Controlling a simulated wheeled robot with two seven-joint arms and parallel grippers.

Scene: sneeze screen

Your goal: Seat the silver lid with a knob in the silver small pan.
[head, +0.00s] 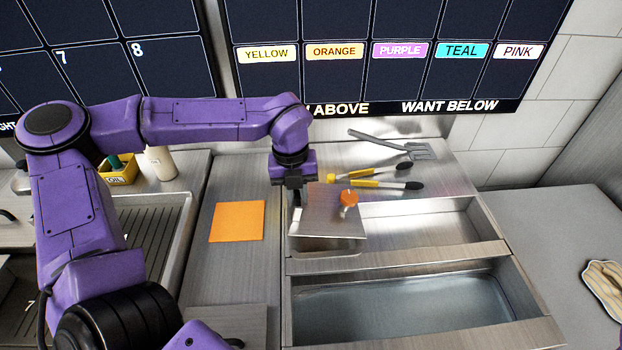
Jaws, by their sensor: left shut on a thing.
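The silver lid (322,222) is a flat square plate with an orange knob (348,198) on top. It sits over the left part of the upper steel well. My left gripper (294,197) is shut at the lid's left back edge, pointing down; its fingertips are partly hidden, and the lid looks held there. Below the lid shows the front part of the silver small pan (326,247), set in the well's left end. The lid covers most of the pan's opening. I cannot tell if the lid touches the pan. My right gripper is not in view.
An orange square (237,221) lies on the counter left of the well. Tongs (375,182) and a grey fork-like tool (390,143) lie behind it. A larger empty-looking basin (400,302) is in front. A yellow caddy (120,172) stands at the back left.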

